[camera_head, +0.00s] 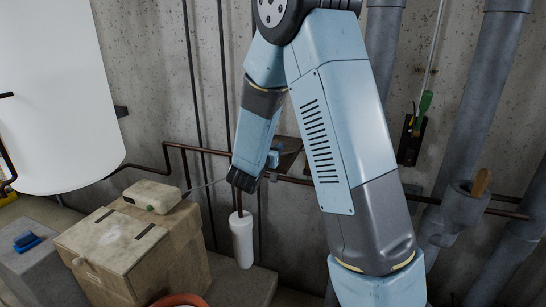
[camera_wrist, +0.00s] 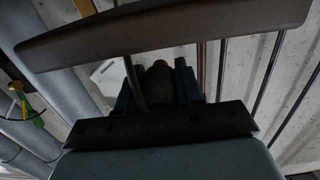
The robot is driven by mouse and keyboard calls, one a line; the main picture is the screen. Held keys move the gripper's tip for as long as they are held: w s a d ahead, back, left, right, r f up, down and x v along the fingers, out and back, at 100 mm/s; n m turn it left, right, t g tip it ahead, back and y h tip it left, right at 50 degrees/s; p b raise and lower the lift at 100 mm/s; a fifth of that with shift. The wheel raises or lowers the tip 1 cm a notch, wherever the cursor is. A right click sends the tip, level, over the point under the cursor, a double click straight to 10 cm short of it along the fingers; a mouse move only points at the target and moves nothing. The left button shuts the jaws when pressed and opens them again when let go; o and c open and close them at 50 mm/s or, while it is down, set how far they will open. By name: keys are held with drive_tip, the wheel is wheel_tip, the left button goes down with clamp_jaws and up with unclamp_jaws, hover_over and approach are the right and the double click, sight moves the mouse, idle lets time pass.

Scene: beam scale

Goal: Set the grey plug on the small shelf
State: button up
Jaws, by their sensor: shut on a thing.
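My gripper (camera_wrist: 158,88) is shut on the grey plug (camera_wrist: 157,80), which shows dark between the two blue fingers in the wrist view. In the head view my gripper (camera_head: 273,158) is by the wall, partly hidden by my wrist, and the plug cannot be made out. A small brown shelf (camera_head: 291,146) on the wall is right beside the gripper there, partly behind my arm. A wide dark brown board (camera_wrist: 90,43), apparently the shelf, crosses the top of the wrist view close to the camera. I cannot tell whether the plug touches it.
Copper pipes (camera_head: 208,151) run along the wall near the gripper. A black holder (camera_head: 409,150) with a green-handled tool hangs at right beside thick grey pipes (camera_head: 482,90).

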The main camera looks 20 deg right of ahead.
wheel_tip(320, 180, down, 3)
drive_tip(key=shift+w+f, duration=0.15)
drive_tip(key=shift+f, duration=0.05)
drive_tip(key=o, duration=1.1)
